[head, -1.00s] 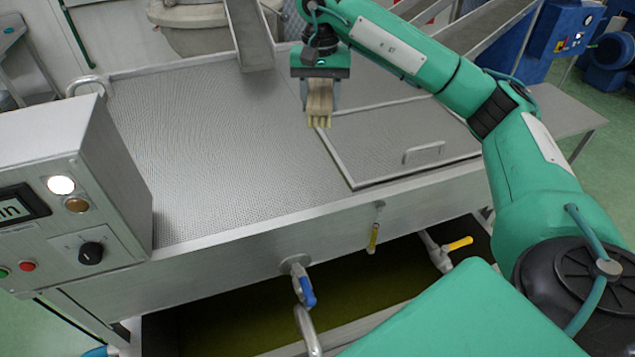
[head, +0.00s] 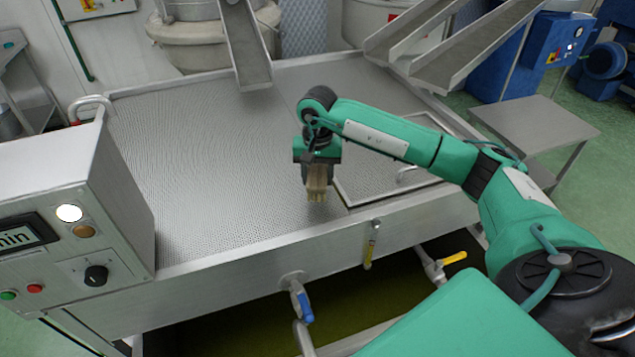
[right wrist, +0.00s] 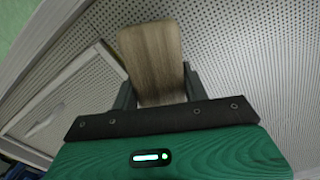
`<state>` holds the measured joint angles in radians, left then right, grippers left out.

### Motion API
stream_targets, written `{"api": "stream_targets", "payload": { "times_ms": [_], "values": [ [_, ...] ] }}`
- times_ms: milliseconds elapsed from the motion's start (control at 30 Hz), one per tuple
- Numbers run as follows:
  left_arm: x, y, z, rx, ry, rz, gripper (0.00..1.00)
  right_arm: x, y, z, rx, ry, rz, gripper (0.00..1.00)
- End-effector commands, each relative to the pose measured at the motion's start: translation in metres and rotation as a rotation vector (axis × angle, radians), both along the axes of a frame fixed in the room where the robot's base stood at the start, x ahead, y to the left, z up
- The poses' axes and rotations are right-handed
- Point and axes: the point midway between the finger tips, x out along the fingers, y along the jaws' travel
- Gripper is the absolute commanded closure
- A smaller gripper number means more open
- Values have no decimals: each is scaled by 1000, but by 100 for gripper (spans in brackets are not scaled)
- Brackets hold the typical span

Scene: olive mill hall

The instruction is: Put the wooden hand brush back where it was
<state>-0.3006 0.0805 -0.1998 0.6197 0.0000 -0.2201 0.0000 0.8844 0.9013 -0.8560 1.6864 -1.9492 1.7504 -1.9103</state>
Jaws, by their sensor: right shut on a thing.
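The wooden hand brush (head: 318,179) is in my right gripper (head: 317,186), bristles pointing down, over the perforated metal top near its front edge. In the right wrist view the brush's wooden back (right wrist: 152,62) sits between the two dark fingers of the gripper (right wrist: 158,88), which are shut on it. I cannot tell for sure whether the bristles touch the perforated top (head: 215,150) or hang just above it. My left gripper is not in view.
A framed hatch with a handle (head: 408,178) lies right of the brush. A metal chute (head: 246,50) ends over the top's back edge. A control box (head: 110,200) stands at the left. A side table (head: 535,122) is at the right. The perforated top's left and middle are clear.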

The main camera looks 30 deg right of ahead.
Motion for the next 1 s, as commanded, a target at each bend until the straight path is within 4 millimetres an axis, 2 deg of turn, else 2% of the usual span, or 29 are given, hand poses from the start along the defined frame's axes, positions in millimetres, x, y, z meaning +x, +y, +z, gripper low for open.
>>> {"api": "stream_targets", "payload": {
  "times_ms": [167,333,700,733,833,1000],
  "values": [
    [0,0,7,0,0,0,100,-1,0,-14,0,4,1,73],
    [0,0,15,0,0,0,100,-1,0,-37,-1,4,0,73],
    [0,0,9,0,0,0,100,0,0,-44,-1,1,0,73],
    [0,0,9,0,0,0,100,0,0,-44,-1,1,0,53],
    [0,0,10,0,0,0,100,0,0,-43,-1,1,0,33],
    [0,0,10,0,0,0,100,0,0,-43,-1,1,0,33]
  ]
}}
